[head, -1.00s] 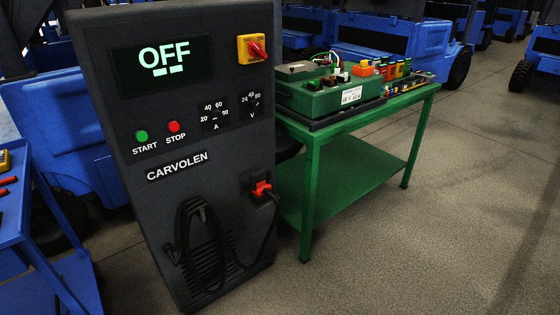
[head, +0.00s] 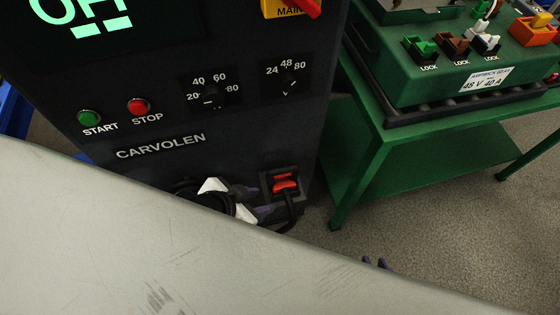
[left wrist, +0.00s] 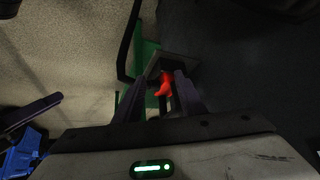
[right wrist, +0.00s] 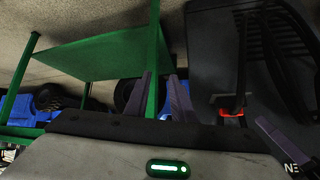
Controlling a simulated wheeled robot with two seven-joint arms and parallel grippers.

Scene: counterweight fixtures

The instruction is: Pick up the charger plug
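The charger plug (head: 285,184) is red and sits in the socket on the lower right of the charger front, its black cable hanging below. My left gripper (head: 258,201) is left of it in the head view, fingers pointing at it. In the left wrist view the plug (left wrist: 165,86) shows between the open fingers (left wrist: 162,88), which are apart from each other; I cannot tell any contact. My right gripper (head: 376,263) is lower right, mostly hidden behind my grey arm. In the right wrist view its fingers (right wrist: 161,88) are apart and empty, with the plug (right wrist: 231,113) to their right.
The dark charger cabinet (head: 235,130) has start and stop buttons and two dials. A green table (head: 400,150) with a green battery unit (head: 450,75) stands close on the right. Bare floor (head: 440,225) lies below it. Coiled cable hangs on the charger front.

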